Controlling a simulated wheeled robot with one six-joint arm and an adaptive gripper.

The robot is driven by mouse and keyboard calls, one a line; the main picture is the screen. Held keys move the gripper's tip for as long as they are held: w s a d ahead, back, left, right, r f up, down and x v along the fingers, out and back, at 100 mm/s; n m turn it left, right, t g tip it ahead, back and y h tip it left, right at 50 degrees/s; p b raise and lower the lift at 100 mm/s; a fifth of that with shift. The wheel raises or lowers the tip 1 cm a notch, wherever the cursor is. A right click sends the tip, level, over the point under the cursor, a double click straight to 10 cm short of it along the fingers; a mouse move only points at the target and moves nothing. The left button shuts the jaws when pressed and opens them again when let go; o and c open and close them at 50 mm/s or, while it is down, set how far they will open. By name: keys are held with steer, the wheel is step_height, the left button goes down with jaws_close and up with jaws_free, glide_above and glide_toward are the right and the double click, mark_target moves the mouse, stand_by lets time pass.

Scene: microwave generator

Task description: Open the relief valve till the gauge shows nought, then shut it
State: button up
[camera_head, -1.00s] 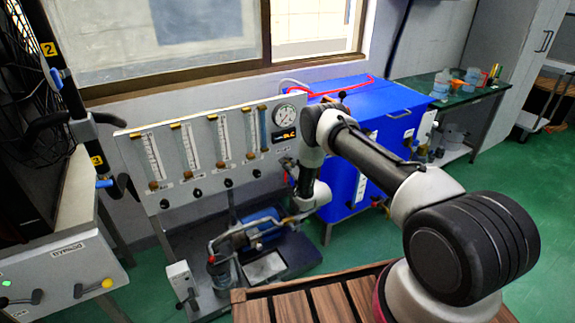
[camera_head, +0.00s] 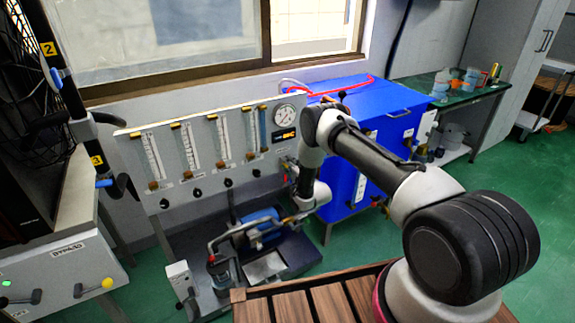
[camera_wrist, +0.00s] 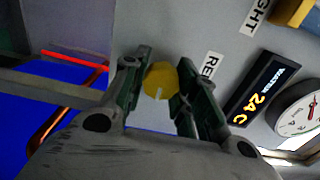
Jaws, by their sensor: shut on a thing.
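The relief valve's knob (camera_wrist: 161,80) is yellow with a pale pointer line and sits on the panel in the wrist view. A label beside it, partly covered by a finger, begins with "RE". My gripper (camera_wrist: 160,74) has one finger on each side of the knob and is shut on it. The round white gauge (camera_wrist: 298,115) shows at the right edge of the wrist view, partly cut off. The gauge also stands at the panel's upper right in the head view (camera_head: 286,115); its needle is too small to read there. My arm hides the knob in the head view.
A lit display (camera_wrist: 262,92) reading 24 C lies between the label and the gauge. The panel (camera_head: 150,196) carries several upright flow tubes left of my arm. A blue cabinet (camera_head: 385,105) stands close at the right, and a pump (camera_head: 258,222) sits below.

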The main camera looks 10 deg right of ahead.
steer(key=o, duration=1)
steer(key=v, duration=1.2)
